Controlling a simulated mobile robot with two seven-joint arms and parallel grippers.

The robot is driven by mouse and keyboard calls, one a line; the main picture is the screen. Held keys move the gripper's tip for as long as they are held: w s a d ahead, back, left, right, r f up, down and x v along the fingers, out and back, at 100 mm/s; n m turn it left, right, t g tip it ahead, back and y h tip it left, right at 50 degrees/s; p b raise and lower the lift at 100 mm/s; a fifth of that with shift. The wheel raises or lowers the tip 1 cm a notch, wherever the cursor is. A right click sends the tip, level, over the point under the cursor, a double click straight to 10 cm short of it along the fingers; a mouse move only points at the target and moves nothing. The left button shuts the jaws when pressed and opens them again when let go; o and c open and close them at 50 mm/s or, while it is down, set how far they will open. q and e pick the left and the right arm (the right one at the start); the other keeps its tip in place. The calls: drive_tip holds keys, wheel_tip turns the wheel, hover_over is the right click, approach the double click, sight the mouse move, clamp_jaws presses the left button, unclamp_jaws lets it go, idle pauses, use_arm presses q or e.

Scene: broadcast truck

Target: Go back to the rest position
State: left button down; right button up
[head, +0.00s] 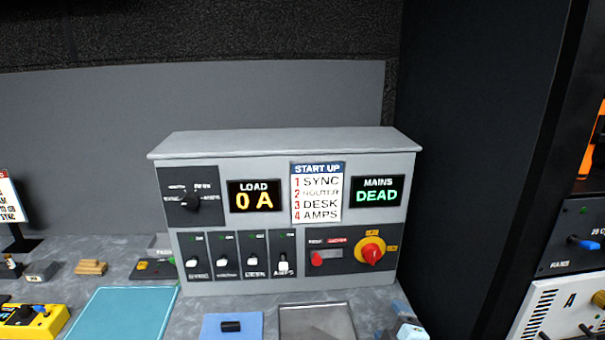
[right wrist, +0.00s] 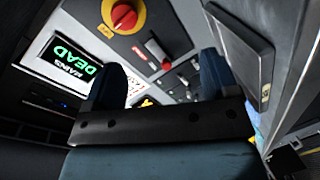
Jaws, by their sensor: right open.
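My right gripper (right wrist: 161,66) shows in the right wrist view as two dark blue fingers standing apart, with nothing seen between them. It is near the grey power panel (head: 290,223), which shows tilted beyond the fingers. In the head view, a small pale and dark piece at the bottom edge, right of the grey tray, may be part of this gripper; I cannot tell. My left gripper is not in view.
The panel has a red-yellow rotary switch (head: 370,251), several small switches and a MAINS display (head: 377,191) reading DEAD. LOAD reads 0 A. A grey tray (head: 317,323), blue pad (head: 212,326) and teal mat (head: 122,312) lie in front. A dark rack stands right.

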use_arm(q)
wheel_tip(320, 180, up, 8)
drive_tip(key=p, duration=0.6)
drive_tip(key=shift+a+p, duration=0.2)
drive_tip(key=shift+p, duration=0.15)
use_arm(e)
drive_tip(key=s+a+f+m+g, duration=0.1)
drive_tip(key=s+f+m, duration=0.2)
drive_tip(key=s, duration=0.6)
drive_tip(key=s+a+f+m+g+y, duration=0.1)
drive_tip(key=s+f+m+g, duration=0.1)
drive_tip(key=s, duration=0.7)
drive_tip(key=s+a+f+m+g, duration=0.1)
drive_tip(key=s+f+m, duration=0.3)
drive_tip(key=s, duration=0.6)
drive_tip(key=shift+m+g+y, duration=0.4)
drive_tip(key=shift+m, duration=0.7)
